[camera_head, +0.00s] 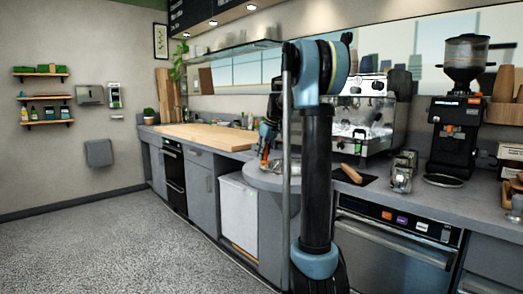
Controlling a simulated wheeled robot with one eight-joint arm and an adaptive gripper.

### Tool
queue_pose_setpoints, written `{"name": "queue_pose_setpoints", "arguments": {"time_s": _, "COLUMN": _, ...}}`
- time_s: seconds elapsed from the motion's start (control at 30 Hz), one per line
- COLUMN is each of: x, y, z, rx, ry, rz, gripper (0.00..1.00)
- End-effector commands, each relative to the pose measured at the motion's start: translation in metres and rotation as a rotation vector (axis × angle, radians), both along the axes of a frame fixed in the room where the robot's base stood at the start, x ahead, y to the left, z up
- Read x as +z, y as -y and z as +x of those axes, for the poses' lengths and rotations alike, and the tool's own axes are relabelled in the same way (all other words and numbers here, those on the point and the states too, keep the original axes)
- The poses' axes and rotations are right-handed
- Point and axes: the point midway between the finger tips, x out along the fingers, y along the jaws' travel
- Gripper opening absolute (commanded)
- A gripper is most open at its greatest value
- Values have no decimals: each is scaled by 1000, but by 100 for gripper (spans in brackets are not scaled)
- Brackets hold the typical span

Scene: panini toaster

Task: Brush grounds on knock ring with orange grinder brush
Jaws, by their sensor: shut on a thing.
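My gripper (264,158) is low over the rounded end of the grey counter, left of my arm's black link. It is small and partly dark in this view. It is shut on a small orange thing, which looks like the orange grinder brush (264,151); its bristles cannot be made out. A dark ring (444,181) lies on the counter in front of the black grinder (455,130), at the right. It may be the knock ring, well apart from my gripper. Grounds on it are too small to tell.
A steel espresso machine (362,118) stands behind my arm. A wooden-handled tool (351,173) lies on a dark mat, with metal jugs (402,172) to its right. Wooden cups stand right of the grinder. A wooden worktop (205,136) is clear at the left, and the floor (110,235) is free.

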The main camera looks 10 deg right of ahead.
Motion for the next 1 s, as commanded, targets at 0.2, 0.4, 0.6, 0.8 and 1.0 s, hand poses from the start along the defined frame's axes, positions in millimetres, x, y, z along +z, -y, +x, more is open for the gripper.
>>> {"name": "queue_pose_setpoints", "arguments": {"time_s": 0.2, "x": 1, "y": 16, "z": -21, "rx": -2, "ry": 0, "rz": 0, "gripper": 0}}
{"name": "queue_pose_setpoints", "arguments": {"time_s": 0.4, "x": 1, "y": 30, "z": -39, "rx": -2, "ry": 0, "rz": 0, "gripper": 0}}
{"name": "queue_pose_setpoints", "arguments": {"time_s": 0.6, "x": 1, "y": 43, "z": -57, "rx": -4, "ry": 0, "rz": -1, "gripper": 0}}
{"name": "queue_pose_setpoints", "arguments": {"time_s": 0.8, "x": 1, "y": 55, "z": -73, "rx": -3, "ry": 0, "rz": 0, "gripper": 0}}
{"name": "queue_pose_setpoints", "arguments": {"time_s": 1.0, "x": 1, "y": 61, "z": -83, "rx": -2, "ry": 0, "rz": 1, "gripper": 0}}
